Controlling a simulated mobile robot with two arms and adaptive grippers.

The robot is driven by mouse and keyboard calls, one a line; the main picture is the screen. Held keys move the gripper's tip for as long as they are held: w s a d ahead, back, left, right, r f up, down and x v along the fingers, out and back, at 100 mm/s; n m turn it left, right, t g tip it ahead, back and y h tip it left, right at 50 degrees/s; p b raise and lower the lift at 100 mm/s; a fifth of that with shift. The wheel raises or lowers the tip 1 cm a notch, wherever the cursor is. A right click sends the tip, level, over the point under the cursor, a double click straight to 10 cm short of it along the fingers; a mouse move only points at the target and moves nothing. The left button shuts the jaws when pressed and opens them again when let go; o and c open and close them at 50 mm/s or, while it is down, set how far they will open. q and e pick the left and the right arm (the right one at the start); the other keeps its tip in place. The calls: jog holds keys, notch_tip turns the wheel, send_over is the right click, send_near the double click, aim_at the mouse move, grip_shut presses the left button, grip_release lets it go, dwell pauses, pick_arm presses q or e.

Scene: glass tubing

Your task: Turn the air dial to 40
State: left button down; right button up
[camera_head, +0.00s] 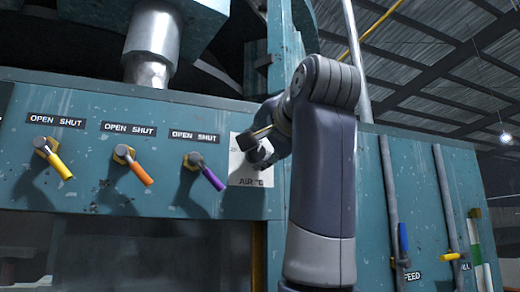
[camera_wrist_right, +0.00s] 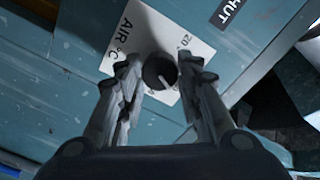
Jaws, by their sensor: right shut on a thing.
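The air dial (camera_wrist_right: 157,69) is a small black round knob with a white pointer mark, set on a white plate (camera_wrist_right: 143,28) lettered "AIR °C" with a "20" mark. In the wrist view the pointer mark faces the lower right of the picture, away from the lettering. My right gripper (camera_wrist_right: 160,74) has its two fingers on either side of the knob and is shut on it. In the head view my right gripper (camera_head: 257,150) is at the white plate (camera_head: 240,176) and covers most of the dial; the scale is largely hidden there. My left gripper is not in view.
Left of the plate on the teal panel are valve levers with yellow (camera_head: 60,166), orange (camera_head: 140,174) and purple (camera_head: 212,179) handles, the purple nearest. At the right are upright bars with a blue handle (camera_head: 403,238) and a yellow handle (camera_head: 450,257).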

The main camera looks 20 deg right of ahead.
jog(key=o, duration=1.1)
jog(key=s, duration=1.2)
jog(key=shift+d+r, duration=0.1)
jog(key=shift+r, duration=0.05)
